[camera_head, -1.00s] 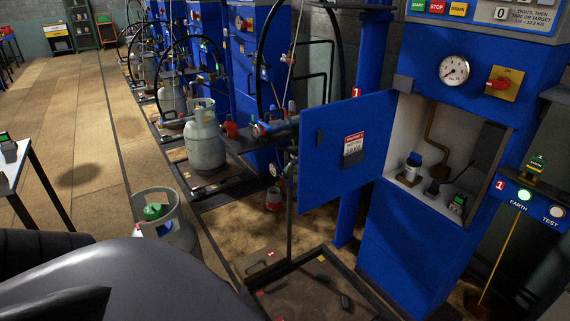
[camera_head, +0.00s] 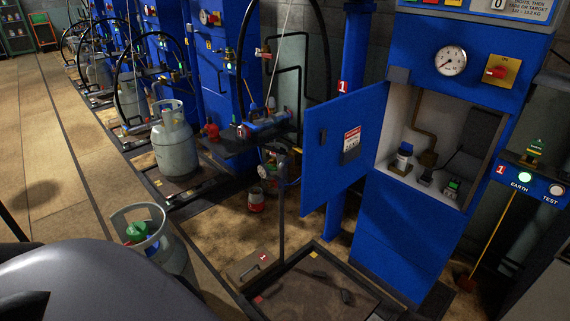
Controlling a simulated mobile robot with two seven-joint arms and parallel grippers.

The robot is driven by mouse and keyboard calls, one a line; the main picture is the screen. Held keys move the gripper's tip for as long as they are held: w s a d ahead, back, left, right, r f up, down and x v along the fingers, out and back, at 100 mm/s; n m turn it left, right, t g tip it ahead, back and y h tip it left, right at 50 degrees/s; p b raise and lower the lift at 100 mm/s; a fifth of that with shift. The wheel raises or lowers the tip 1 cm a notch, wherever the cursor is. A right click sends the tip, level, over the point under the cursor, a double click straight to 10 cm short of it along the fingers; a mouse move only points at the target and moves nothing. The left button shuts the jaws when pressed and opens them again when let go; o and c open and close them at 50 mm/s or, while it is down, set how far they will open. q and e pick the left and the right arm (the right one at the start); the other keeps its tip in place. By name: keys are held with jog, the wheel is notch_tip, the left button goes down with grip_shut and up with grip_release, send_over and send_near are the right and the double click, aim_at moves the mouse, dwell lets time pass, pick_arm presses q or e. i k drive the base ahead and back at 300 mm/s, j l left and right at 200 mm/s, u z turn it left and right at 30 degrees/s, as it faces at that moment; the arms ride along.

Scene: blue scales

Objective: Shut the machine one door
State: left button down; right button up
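Machine one (camera_head: 405,232) is a tall blue cabinet at the right, with a "1" label on its frame. Its blue door (camera_head: 338,150) stands wide open, swung out to the left of the compartment. The door carries a red and white notice and a dark handle near its left edge. The open compartment (camera_head: 470,125) shows a pipe, a small blue and white container and small dark fittings inside. A grey and black part of my own body fills the lower left. Neither gripper can be made out in this view.
A grey gas cylinder (camera_head: 174,142) stands on the neighbouring platform. A cylinder with an open collar (camera_head: 140,240) stands at the lower left. A low dark-framed platform (camera_head: 318,285) lies before machine one. A thin post (camera_head: 281,210) rises left of the door. Floor at the left is clear.

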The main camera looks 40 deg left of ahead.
aim_at(327, 170)
jog(key=i+j, duration=0.1)
jog(key=j, duration=0.65)
jog(key=i+j, duration=0.2)
jog(key=j, duration=0.15)
jog(key=i+j+z, duration=0.1)
jog(key=i+j, duration=0.25)
jog(key=j, duration=0.3)
jog(key=i+j, duration=0.2)
jog(key=j, duration=0.15)
jog(key=l+z, duration=0.05)
